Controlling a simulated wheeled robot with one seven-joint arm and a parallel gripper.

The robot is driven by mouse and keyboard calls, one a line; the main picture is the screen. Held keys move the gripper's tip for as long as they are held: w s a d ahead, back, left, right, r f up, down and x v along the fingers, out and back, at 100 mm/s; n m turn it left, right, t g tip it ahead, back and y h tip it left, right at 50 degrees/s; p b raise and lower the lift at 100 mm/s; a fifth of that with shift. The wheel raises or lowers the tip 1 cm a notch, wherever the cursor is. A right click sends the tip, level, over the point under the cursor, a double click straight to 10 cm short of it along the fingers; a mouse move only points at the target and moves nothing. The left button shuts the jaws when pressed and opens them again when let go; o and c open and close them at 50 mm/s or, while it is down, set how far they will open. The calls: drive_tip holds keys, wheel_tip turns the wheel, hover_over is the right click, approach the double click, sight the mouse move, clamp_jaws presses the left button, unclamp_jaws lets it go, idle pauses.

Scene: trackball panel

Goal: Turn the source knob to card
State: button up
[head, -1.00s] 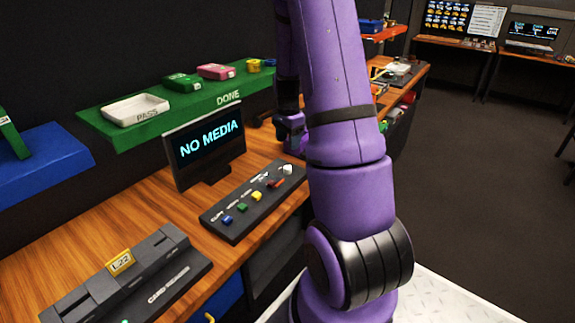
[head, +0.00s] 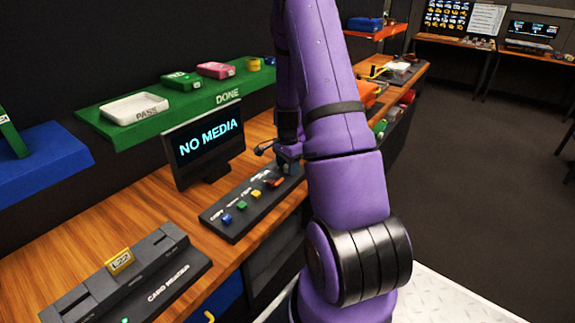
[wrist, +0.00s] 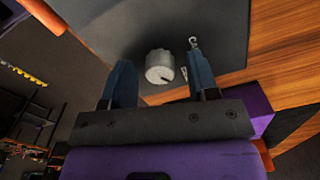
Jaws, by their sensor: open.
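The source knob (wrist: 159,66) is a pale grey round knob on the dark panel. In the wrist view it has a dark mark on its lower right side. My gripper (wrist: 161,72) is open, with one blue-grey finger on each side of the knob and a gap on both sides. Small white markings on the panel beside the knob are too small to read. In the head view my gripper (head: 288,160) is over the right end of the control panel (head: 237,232) and hides the knob. The monitor (head: 205,147) reads NO MEDIA.
Blue, green, yellow and red buttons (head: 256,195) line the panel left of my gripper. A card reader (head: 150,275) with a yellow card (head: 120,262) stands at the front left. A green DONE shelf (head: 180,105) hangs behind the monitor.

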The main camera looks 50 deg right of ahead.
drive_tip(key=shift+c, duration=0.2)
drive_tip(key=c, duration=0.9)
drive_tip(key=shift+n, duration=0.3)
drive_tip(key=n, duration=0.5)
drive_tip(key=shift+n, duration=0.3)
drive_tip(key=n, duration=0.5)
drive_tip(key=shift+n, duration=0.3)
drive_tip(key=o, duration=0.9)
